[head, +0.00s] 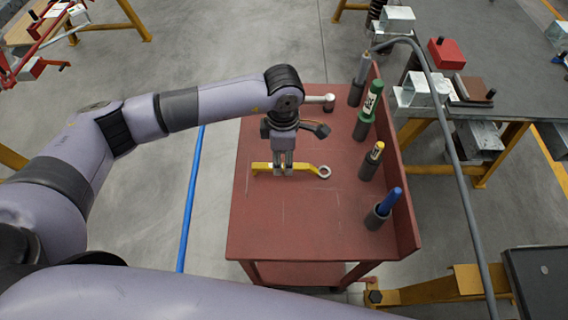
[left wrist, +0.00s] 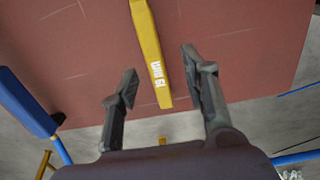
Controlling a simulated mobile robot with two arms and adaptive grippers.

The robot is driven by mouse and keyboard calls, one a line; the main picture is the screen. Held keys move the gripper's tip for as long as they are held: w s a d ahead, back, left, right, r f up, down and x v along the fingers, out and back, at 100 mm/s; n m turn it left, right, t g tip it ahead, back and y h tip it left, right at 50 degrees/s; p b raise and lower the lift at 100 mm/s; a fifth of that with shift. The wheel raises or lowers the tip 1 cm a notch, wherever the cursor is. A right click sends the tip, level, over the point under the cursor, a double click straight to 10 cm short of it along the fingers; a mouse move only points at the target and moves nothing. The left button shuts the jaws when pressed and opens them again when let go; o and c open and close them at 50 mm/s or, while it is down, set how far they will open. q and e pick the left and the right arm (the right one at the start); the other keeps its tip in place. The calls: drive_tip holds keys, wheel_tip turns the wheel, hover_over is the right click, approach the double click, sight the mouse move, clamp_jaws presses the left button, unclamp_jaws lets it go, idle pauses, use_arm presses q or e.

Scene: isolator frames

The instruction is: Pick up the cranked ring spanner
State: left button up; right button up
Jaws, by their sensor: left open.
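The cranked ring spanner (head: 310,169) is yellow with a pale metal ring at its right end, and lies on the red cart top. My left gripper (head: 283,171) points down over its handle, left of the ring. In the left wrist view the yellow handle (left wrist: 150,50), with white lettering near its end, runs between the two open fingers of the left gripper (left wrist: 158,76). Gaps show on both sides, and neither finger appears to touch it. The ring is out of that view. My right gripper is not in view.
The red cart (head: 270,225) has a raised wall on the right. Along it stand holders with a green tool (head: 371,103), a yellow-topped tool (head: 375,153) and a blue-handled tool (head: 389,202). A grey metal tool (head: 325,100) lies at the back. The cart's front is clear.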

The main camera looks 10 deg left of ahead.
use_arm(q)
drive_tip(key=shift+w+f+p, duration=0.2)
drive_tip(key=shift+f+p, duration=0.3)
drive_tip(key=shift+f, duration=1)
drive_tip(key=shift+w+f+p, duration=0.2)
drive_tip(key=shift+f+p, duration=0.25)
drive_tip(key=shift+f, duration=1.05)
drive_tip(key=shift+c, duration=0.4)
clamp_jaws()
drive_tip(key=shift+r, duration=0.1)
